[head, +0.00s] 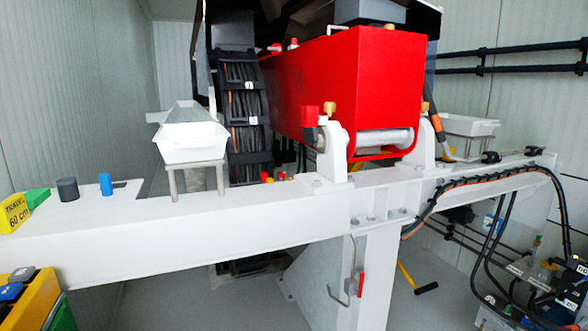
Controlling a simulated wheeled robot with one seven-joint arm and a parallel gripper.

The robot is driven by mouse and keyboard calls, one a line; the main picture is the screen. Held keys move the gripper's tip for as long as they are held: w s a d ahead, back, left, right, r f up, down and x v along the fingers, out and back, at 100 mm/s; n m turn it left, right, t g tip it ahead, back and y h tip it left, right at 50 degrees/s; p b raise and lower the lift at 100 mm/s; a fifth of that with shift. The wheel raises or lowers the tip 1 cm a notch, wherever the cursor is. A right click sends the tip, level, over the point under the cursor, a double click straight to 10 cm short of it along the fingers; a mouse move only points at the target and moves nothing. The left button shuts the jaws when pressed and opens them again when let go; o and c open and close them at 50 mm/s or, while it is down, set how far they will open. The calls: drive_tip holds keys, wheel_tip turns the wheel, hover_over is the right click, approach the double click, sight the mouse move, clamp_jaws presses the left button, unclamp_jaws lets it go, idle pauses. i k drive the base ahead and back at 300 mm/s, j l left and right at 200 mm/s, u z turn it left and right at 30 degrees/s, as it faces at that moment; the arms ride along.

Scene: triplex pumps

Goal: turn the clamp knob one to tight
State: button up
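Two small brass-coloured knobs show at the red box: one knob (330,108) on top of the left white bracket (333,150), another knob (425,106) on top of the right white bracket (425,145). I see no readable label telling which is clamp knob one, and I cannot tell how tight either is. A red block (310,116) sits beside the left knob. The large red box (345,85) stands behind the brackets, with a grey cylinder (383,141) between them. My gripper is not in view.
A white beam (150,238) crosses the front. On it stand a black cylinder (68,189), a blue cylinder (105,184) and a yellow "TRAVEL 60 cm" block (14,213). White trays (192,145) stand on both sides. Black cables (500,178) run along the right.

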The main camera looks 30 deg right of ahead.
sight(497, 158)
drive_tip(key=z, duration=1.6)
drive_tip(key=i+j+z, duration=0.1)
drive_tip(key=z, duration=0.5)
drive_tip(key=i+j+z, duration=0.3)
drive_tip(key=j, duration=0.3)
drive_tip(key=i+j+z, duration=0.35)
drive_tip(key=j, duration=0.4)
drive_tip(key=i+j, duration=0.15)
drive_tip(key=j, duration=0.15)
drive_tip(key=i+j, duration=0.1)
drive_tip(key=j, duration=0.2)
drive_tip(key=i+j, duration=0.15)
drive_tip(key=j, duration=0.15)
drive_tip(key=i+j, duration=0.1)
drive_tip(key=j, duration=0.25)
